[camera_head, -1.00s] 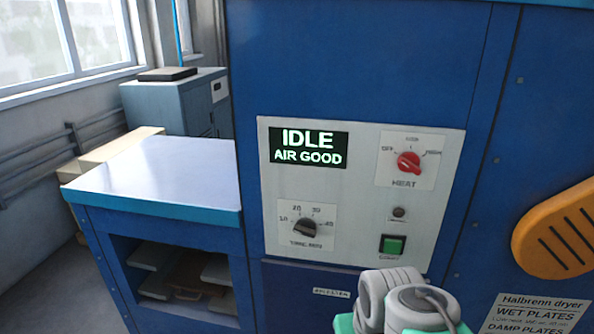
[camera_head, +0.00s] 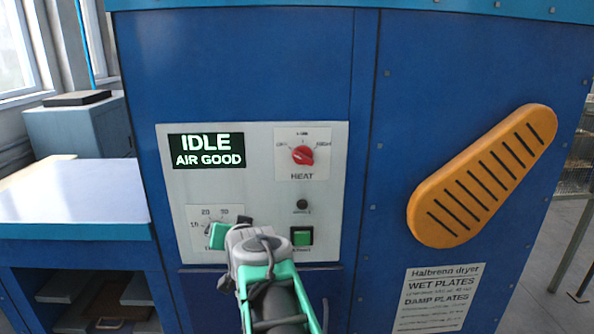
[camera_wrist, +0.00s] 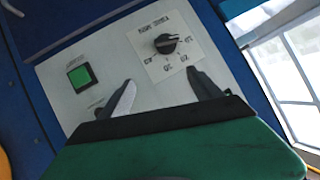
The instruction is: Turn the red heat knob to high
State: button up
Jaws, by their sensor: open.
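The red heat knob (camera_head: 302,155) is at the upper right of the pale control panel (camera_head: 260,190), between marks for off, low and high. Its exact pointer direction is too small to tell. My gripper (camera_head: 230,226) is below and left of it, in front of the dark timer knob, which it partly covers. In the wrist view my open gripper (camera_wrist: 160,77) has empty fingers, with the timer knob (camera_wrist: 166,43) ahead, apart from them. The red knob is not in the wrist view.
A display (camera_head: 206,151) reads IDLE, AIR GOOD. A green button (camera_head: 301,235) lies just right of my gripper, and a small dark button (camera_head: 302,203) above it. An orange slotted cover (camera_head: 480,178) juts out at the right. A side table (camera_head: 70,195) stands at left.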

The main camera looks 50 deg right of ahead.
aim_at(302, 162)
jog(key=s+d+r+m+t+h, duration=0.1)
jog(key=s+d+r+m+h, duration=0.25)
jog(key=d+r, duration=0.35)
jog(key=s+d+r+m+h, duration=0.2)
jog(key=s+d+r+h, duration=0.25)
jog(key=d, duration=0.45)
jog(key=shift+y, duration=0.4)
jog(key=p+x, duration=0.1)
jog(key=x, duration=0.2)
jog(key=p+x, duration=0.1)
jog(key=x, duration=0.2)
jog(key=shift+w+d+r, duration=0.2)
jog(key=shift+w+r, duration=0.05)
jog(key=shift+w, duration=0.05)
jog(key=shift+w+d, duration=0.15)
jog(key=shift+c, duration=0.4)
